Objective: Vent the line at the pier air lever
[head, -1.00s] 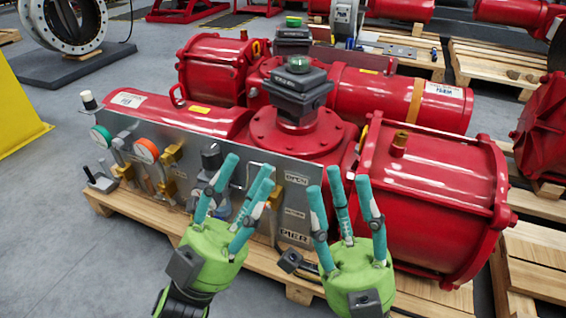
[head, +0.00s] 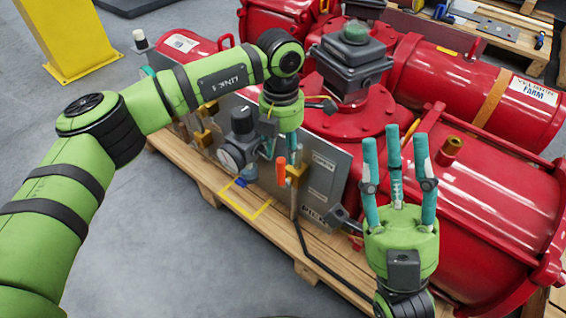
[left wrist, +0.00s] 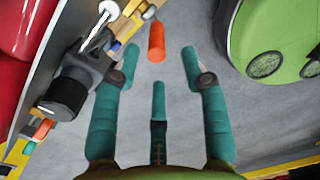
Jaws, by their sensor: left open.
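The lever with an orange handle (head: 281,172) stands in front of the grey panel (head: 322,182), beside a brass valve body (head: 297,174). My left gripper (head: 277,148) hangs from above at the panel, close to this handle and partly hidden by my own wrist. In the left wrist view the orange handle (left wrist: 156,42) lies just beyond and between my spread, open left fingers (left wrist: 160,75); no contact is visible. My right gripper (head: 396,160) has its fingers up and apart, empty, in front of the large red cylinder.
A dark regulator with a gauge (head: 238,148) sits left of the lever. Red actuator cylinders (head: 480,175) fill the back and right. The wooden pallet (head: 225,200) carries a yellow outlined marking (head: 248,208). Grey floor (head: 170,240) in front is open.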

